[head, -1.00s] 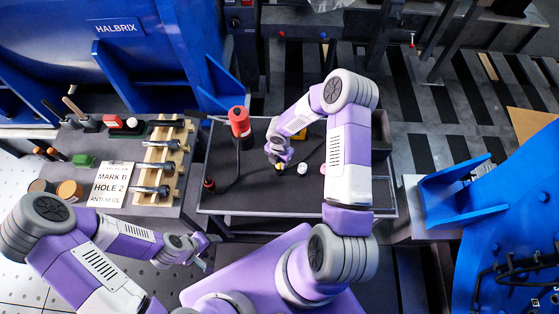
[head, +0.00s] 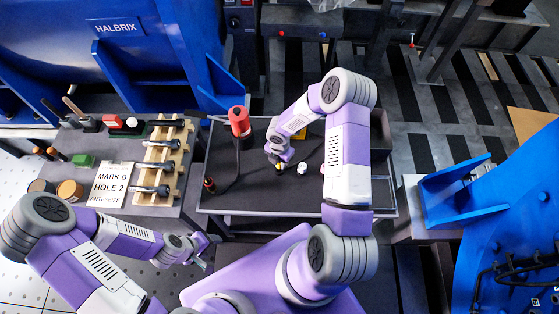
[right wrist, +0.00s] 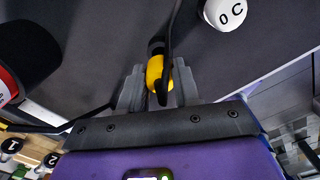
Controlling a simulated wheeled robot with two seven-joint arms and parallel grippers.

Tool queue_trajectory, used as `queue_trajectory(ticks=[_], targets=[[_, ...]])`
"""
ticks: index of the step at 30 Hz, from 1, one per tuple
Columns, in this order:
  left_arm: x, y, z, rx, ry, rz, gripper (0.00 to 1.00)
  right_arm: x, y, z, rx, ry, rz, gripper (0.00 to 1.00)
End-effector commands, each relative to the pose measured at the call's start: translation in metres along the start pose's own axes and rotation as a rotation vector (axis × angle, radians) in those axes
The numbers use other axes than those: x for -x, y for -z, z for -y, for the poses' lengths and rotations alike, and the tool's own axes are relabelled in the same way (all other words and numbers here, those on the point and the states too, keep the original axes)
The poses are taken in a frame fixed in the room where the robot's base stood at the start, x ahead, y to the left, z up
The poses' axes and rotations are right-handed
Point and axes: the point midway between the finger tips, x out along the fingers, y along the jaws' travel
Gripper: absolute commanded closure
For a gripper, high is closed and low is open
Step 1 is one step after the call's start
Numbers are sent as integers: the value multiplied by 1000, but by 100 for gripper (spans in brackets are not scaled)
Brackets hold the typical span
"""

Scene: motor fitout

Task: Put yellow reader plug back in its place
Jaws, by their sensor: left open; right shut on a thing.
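The yellow reader plug (right wrist: 155,73) is between the two grey fingers of my right gripper (right wrist: 158,88), with a dark cable running up from it in the right wrist view. In the head view my right gripper (head: 279,164) is low over the dark-topped table, and only a bit of yellow shows at its tips. A yellow item (head: 301,133) lies partly hidden behind my right arm; I cannot tell whether it is the reader. My left gripper (head: 206,252) is open and empty, left of the table's front edge. The plug's place is not clearly visible.
A white knob-like piece marked "0 C" (right wrist: 227,12) stands close to my right gripper. A red and black tool (head: 239,122) stands on the table (head: 235,203) with a dark cable. A wooden rack (head: 168,160) of dark tools and a "MARK B HOLE 2" card (head: 110,184) are at left.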

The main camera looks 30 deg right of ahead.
Motion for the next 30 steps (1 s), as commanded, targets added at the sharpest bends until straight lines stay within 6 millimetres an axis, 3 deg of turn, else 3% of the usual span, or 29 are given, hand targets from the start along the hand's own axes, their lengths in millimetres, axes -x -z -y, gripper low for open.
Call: queue_trajectory(ticks=[30], targets=[[-10,0,4,0,0,0,38,-12,0,0,0,-1,0,100]])
